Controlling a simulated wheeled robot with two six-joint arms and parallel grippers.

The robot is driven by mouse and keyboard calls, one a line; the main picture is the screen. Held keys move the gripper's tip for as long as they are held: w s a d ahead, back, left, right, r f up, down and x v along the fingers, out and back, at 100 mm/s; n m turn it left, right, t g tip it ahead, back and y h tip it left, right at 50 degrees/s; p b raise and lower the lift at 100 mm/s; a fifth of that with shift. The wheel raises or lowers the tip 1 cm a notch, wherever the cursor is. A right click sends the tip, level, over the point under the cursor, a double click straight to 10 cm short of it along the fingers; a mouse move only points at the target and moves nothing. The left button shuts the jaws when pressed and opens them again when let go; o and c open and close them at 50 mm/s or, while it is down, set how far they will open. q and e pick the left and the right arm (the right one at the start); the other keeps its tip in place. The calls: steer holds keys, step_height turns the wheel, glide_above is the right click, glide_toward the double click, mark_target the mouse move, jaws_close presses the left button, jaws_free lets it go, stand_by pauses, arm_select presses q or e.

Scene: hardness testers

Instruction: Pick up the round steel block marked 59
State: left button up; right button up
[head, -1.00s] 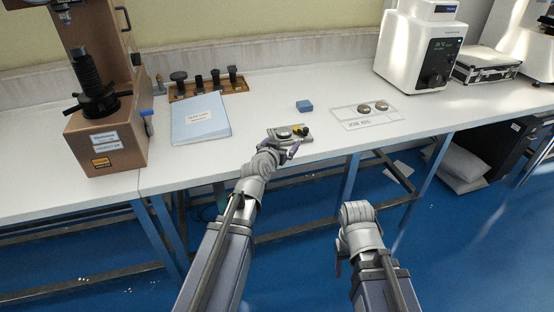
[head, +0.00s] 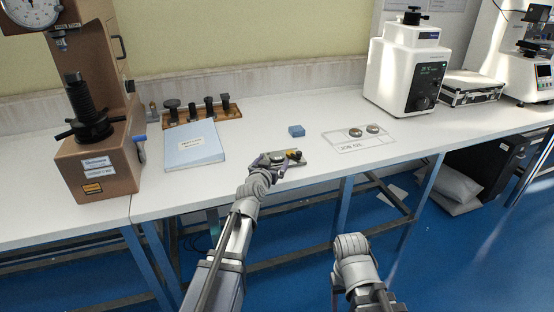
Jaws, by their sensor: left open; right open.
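Two round steel blocks, one on the left (head: 355,132) and one on the right (head: 373,128), lie on a flat white tray (head: 348,147) at the middle right of the bench. Another round metal piece (head: 278,157) sits on a small flat holder (head: 296,161) near the bench's front edge. No number is legible on any of them. My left gripper (head: 270,165) is open, close over the holder's left part beside the round piece; contact cannot be told. My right gripper (head: 338,284) is low in front of the bench, away from everything, its fingers mostly hidden.
A blue block (head: 296,131) lies behind the holder. A blue-white folder (head: 194,144), a wooden rack of dark parts (head: 203,115) and a brown tester (head: 98,165) stand left. A white tester (head: 402,80) and a metal case (head: 470,89) stand right.

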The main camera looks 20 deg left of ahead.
mark_target(276, 157)
arm_select(q)
steer(key=w, duration=0.3)
steer(key=shift+w+f, duration=0.15)
steer(key=shift+f, duration=0.2)
jaws_close()
stand_by(0.4)
